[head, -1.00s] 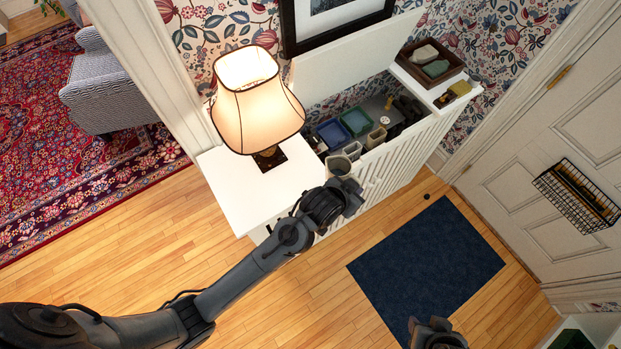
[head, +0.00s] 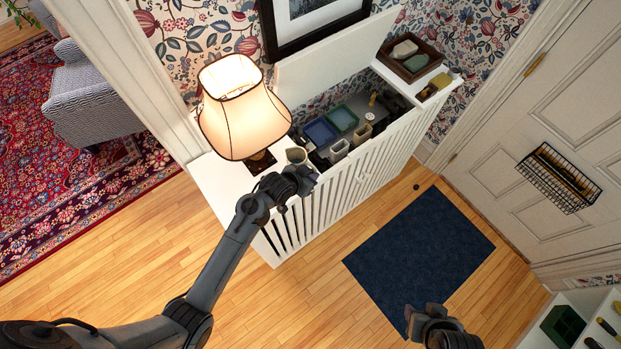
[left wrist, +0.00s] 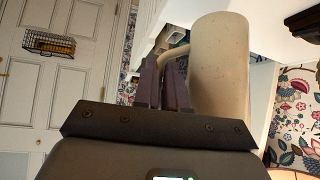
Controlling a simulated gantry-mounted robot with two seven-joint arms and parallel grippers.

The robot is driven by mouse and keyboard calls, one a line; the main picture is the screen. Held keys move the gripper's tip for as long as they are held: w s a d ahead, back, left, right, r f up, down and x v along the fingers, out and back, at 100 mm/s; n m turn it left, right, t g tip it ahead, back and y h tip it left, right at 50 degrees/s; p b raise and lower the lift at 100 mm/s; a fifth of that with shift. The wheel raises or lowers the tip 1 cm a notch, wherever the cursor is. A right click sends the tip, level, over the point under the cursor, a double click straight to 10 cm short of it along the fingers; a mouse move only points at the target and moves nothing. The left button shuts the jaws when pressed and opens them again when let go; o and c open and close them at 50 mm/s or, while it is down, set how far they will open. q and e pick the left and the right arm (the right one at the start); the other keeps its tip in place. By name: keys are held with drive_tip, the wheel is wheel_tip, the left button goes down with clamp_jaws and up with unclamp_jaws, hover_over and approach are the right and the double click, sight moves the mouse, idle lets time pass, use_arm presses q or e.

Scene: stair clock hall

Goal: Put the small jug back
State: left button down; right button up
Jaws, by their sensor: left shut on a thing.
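My left gripper (head: 303,176) is shut on the handle of a small cream jug (head: 296,156). In the left wrist view the jug (left wrist: 220,75) stands large beside the closed fingers (left wrist: 165,85), with its curved handle between them. In the head view the jug is by the right side of the lamp, near the left end of the cabinet's open compartment. I cannot tell whether it touches anything below. Two similar pale vessels, one nearer (head: 339,150) and one farther (head: 361,133), stand in the compartment. My right gripper (head: 432,318) is low over the floor; its jaws are unclear.
The lit lamp (head: 243,110) stands close to my left gripper on the white cabinet top (head: 218,180). The raised lid (head: 335,60) is behind the compartment. Blue (head: 320,131) and green (head: 342,118) trays lie inside. A brown tray (head: 431,66) sits at the right end.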

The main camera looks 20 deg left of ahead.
use_arm(q)
drive_tip(key=shift+f, duration=1.55)
drive_tip(key=shift+f, duration=0.1)
drive_tip(key=c, duration=1.7)
unclamp_jaws()
drive_tip(key=shift+f, duration=0.1)
drive_tip(key=o, duration=0.5)
drive_tip(key=v, duration=1.2)
drive_tip(key=s+a+r+n+g+y, duration=0.1)
drive_tip(key=s+r+g, duration=0.1)
drive_tip(key=s, duration=0.8)
drive_tip(key=s+a+r+n+g+y, duration=0.1)
drive_tip(key=s+a+r+g, duration=0.1)
drive_tip(key=s, duration=0.8)
drive_tip(key=shift+r+g+y, duration=0.4)
drive_tip(key=shift+r+g, duration=0.1)
drive_tip(key=shift+r, duration=0.25)
